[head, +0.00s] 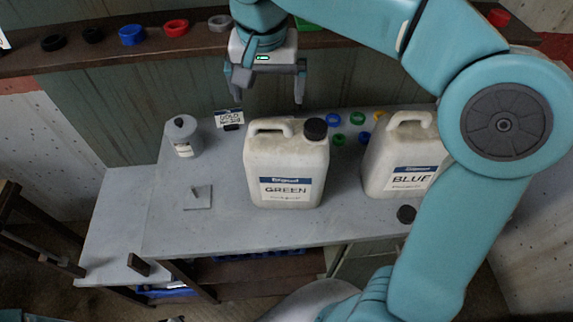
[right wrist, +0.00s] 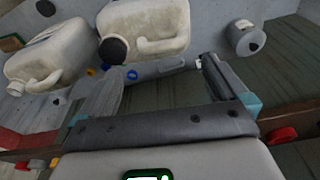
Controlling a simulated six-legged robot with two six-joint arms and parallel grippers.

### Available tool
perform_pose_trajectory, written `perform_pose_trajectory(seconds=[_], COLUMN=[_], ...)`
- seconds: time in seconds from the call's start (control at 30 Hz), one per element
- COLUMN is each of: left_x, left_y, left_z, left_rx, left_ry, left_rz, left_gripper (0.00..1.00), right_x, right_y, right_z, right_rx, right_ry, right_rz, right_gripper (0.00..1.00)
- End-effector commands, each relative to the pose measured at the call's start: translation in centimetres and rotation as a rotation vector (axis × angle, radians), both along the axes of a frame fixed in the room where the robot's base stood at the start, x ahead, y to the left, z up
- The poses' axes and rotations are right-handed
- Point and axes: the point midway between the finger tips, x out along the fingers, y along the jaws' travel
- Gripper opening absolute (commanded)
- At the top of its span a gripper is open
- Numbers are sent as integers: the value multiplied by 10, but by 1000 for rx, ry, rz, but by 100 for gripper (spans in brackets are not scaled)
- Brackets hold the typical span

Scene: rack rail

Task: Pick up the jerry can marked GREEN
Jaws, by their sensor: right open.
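The jerry can marked GREEN (head: 286,168) stands upright on the grey table. It is off-white with a dark cap and a top handle at the left. My right gripper (head: 268,98) is open and empty, above and behind this can in the head view. In the right wrist view, the can with the dark cap (right wrist: 165,22) lies beyond the open fingers (right wrist: 155,80), not touching them as far as I can tell; its label is hidden there. The jerry can marked BLUE (head: 393,158) stands to the right, partly behind my arm. My left gripper does not show.
The grey table (head: 235,235) also bears a grey canister (head: 183,137), a small sign (head: 229,119), a flat plate (head: 197,197) and coloured rings (head: 338,139). A shelf (head: 105,57) with several rings runs behind.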

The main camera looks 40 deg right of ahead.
Motion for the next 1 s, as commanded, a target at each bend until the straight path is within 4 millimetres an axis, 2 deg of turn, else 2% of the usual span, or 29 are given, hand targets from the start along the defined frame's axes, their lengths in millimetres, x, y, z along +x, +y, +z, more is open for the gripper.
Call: perform_pose_trajectory(seconds=[0.03,0.1,0.37,0.6,0.9,0.93,1.0], left_x=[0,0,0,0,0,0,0], left_y=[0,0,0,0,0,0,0], left_z=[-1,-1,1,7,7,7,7], left_rx=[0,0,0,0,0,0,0], left_ry=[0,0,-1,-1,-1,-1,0], left_rz=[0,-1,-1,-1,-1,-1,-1], left_gripper=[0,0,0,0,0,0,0], right_x=[0,3,7,14,16,16,16], right_y=[-2,-3,-5,-9,-10,-10,-10], right_z=[-12,-23,-44,-81,-88,-88,-88], right_rx=[-1,-2,-1,0,1,1,0], right_ry=[5,3,3,4,-1,-1,0], right_rz=[-1,-1,0,0,0,0,0], right_gripper=[100,100,100,100,100,94,71])
